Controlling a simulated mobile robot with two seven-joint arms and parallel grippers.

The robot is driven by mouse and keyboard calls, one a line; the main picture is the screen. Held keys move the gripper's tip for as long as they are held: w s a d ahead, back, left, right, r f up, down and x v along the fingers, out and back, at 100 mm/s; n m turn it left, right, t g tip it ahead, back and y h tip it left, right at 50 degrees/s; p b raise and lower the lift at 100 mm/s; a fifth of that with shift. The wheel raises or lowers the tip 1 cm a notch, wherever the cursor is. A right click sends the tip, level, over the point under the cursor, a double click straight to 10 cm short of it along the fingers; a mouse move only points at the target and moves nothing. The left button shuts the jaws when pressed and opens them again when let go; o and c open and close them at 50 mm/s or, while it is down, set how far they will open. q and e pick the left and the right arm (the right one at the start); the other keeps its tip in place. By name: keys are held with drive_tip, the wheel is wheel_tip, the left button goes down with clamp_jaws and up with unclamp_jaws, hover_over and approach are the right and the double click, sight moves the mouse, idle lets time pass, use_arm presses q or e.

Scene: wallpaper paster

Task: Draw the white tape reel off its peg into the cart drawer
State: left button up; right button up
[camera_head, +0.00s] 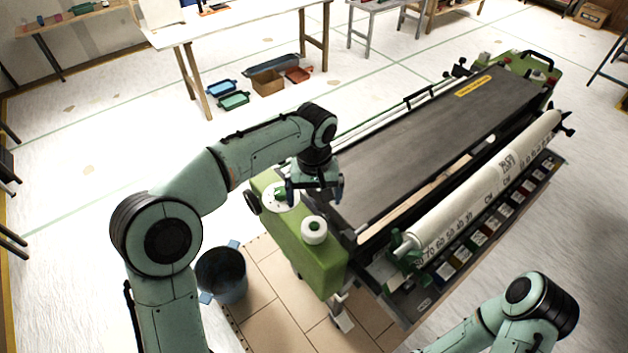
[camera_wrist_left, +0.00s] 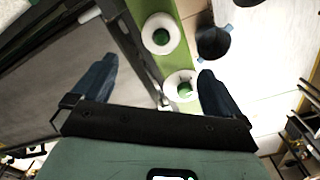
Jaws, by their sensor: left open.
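Two white tape reels sit on the green end of the cart (camera_head: 325,266). In the left wrist view I see one reel (camera_wrist_left: 150,46) at the top and the other (camera_wrist_left: 172,80) beside the right finger, each around a green peg. My left gripper (camera_head: 314,200) is open and empty, pointing down above the cart end. It also shows in the left wrist view (camera_wrist_left: 158,68). My right gripper is out of frame. I cannot make out the drawer.
The machine's long dark bed (camera_head: 415,135) and a printed paper roll (camera_head: 485,190) extend to the right. A dark bucket (camera_head: 222,275) stands on the floor left of the cart. A wooden table (camera_head: 240,25) and small bins (camera_head: 233,101) are behind. Floor at left is clear.

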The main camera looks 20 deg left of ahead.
sight(314, 223)
use_arm(q)
wheel_tip(314, 223, down, 12)
drive_tip(key=shift+s+r+b, duration=0.1)
drive_tip(key=shift+r+b, duration=0.1)
drive_tip(key=shift+b, duration=0.35)
drive_tip(key=shift+f, duration=0.75)
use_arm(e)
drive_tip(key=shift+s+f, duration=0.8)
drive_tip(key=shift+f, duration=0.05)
use_arm(q)
drive_tip(key=shift+r, duration=0.1)
drive_tip(key=c, duration=1.2)
